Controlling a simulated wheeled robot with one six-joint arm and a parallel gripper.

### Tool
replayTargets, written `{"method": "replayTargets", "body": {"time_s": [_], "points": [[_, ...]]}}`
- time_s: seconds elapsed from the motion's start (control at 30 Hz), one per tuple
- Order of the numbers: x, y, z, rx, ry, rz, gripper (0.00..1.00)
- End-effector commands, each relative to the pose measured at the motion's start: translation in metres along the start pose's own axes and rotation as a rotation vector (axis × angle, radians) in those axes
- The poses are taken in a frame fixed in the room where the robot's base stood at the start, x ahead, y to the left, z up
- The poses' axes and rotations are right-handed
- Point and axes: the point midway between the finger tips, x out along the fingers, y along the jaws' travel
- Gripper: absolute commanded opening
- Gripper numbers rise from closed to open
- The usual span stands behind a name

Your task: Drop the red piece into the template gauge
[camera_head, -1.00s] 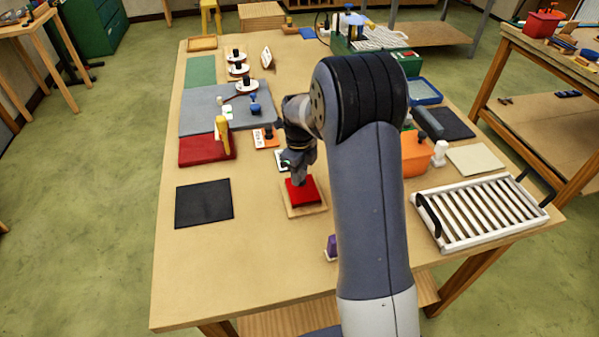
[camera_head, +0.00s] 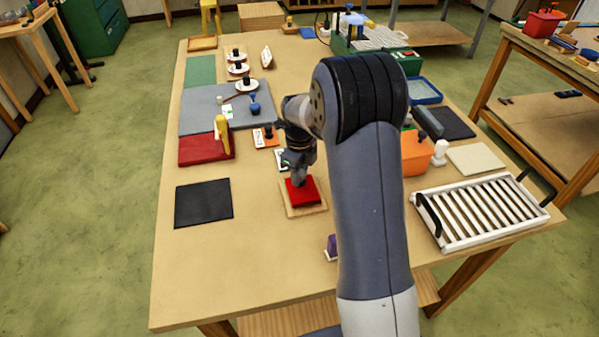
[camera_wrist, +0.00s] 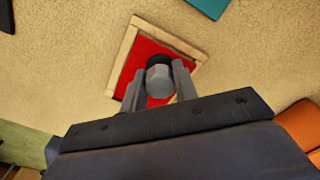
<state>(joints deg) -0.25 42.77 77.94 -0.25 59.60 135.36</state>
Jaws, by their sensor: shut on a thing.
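The red piece (camera_head: 303,193) is a flat red square. It lies within the outline of the template gauge (camera_head: 306,212), a light wooden square frame on the table. My gripper (camera_head: 299,182) is right above it, pointing down. In the wrist view my gripper (camera_wrist: 159,84) is shut on a dark grey knob at the middle of the red piece (camera_wrist: 139,58). The pale rim of the template gauge (camera_wrist: 122,54) shows around the red there. I cannot tell whether the piece is fully down in the gauge. My fingers and wrist hide its near part in the wrist view.
A black mat (camera_head: 203,203) lies to the left and a dark red mat (camera_head: 195,151) behind it. A small purple object (camera_head: 331,246) stands in front. An orange bin (camera_head: 414,158) and a slatted white rack (camera_head: 482,212) are to the right. The front left table is clear.

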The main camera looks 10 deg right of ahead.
Motion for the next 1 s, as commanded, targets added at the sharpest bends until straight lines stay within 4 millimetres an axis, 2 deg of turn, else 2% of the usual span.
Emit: {"method": "replayTargets", "body": {"time_s": [0.6,0.63,0.9,1.0], "points": [[0.017,0.000,0.000,0.000,0.000,0.000,0.08],[0.016,0.000,0.000,0.000,0.000,0.000,0.30],[0.015,0.000,0.000,0.000,0.000,0.000,0.52],[0.015,0.000,0.000,0.000,0.000,0.000,0.53]]}}
